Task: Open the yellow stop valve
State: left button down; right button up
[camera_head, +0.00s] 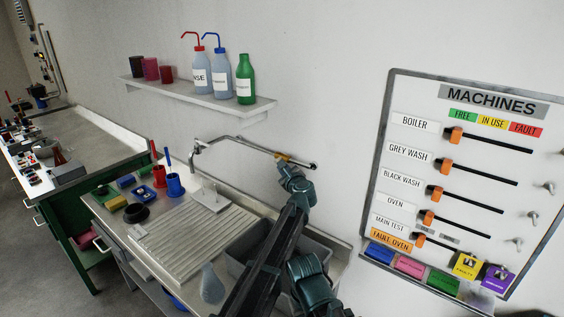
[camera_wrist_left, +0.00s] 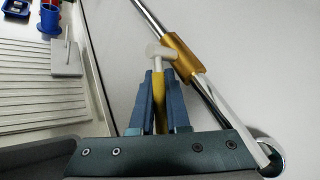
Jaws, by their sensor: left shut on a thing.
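The yellow stop valve (camera_head: 283,156) sits on the metal pipe that runs along the wall above the sink. In the left wrist view its brass-coloured body (camera_wrist_left: 184,56) is around the shiny pipe, with a pale T-shaped piece (camera_wrist_left: 160,54) beside it. My left gripper (camera_head: 286,164) is at the valve. In the left wrist view its blue fingers (camera_wrist_left: 160,95) are shut on the yellow lever (camera_wrist_left: 160,102), which runs down between them. Part of the lever is hidden by the fingers and gripper body. My right gripper is not in view.
The sink basin (camera_head: 253,246) and ribbed draining board (camera_head: 166,245) lie below the pipe. A wall shelf (camera_head: 190,94) with bottles is above left. The MACHINES board (camera_head: 474,143) is on the wall at right. Blue and red pots (camera_head: 175,186) stand left of the sink.

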pick_arm(q)
jog(key=shift+d+r+n+g+h+p, duration=0.2)
jog(key=shift+n+g+h+p, duration=0.2)
jog(key=shift+g+p, duration=0.5)
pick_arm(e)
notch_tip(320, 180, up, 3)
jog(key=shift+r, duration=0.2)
pick_arm(q)
jog(key=shift+s, duration=0.1)
jog(key=c, duration=1.2)
grip_release()
jog(key=shift+s, duration=0.15)
